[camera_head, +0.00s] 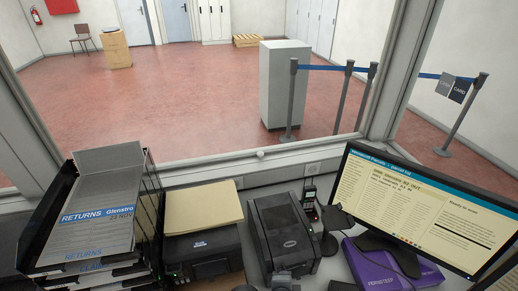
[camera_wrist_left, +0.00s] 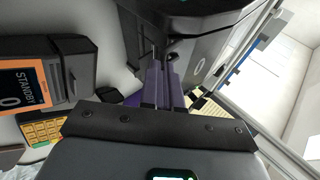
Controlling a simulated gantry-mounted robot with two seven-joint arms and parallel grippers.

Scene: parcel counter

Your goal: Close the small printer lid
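The small printer (camera_head: 288,246) is a dark, boxy machine with an oval logo on its front, standing at the middle of the counter. Its lid (camera_head: 281,214) is the dark framed part toward the window; I cannot tell for sure how far it is tilted. In the left wrist view a dark machine with an oval mark (camera_wrist_left: 198,69) shows beyond the fingers. A dark part at the head view's bottom edge is unclear. I cannot identify my right gripper.
A larger printer (camera_head: 202,262) with a tan envelope (camera_head: 203,205) on top stands left of the small one. Black trays of returns papers (camera_head: 98,220) are further left. A handset (camera_head: 309,203), a purple box (camera_head: 393,272) and a monitor (camera_head: 425,205) stand right. A standby display (camera_wrist_left: 22,88) shows in the wrist view.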

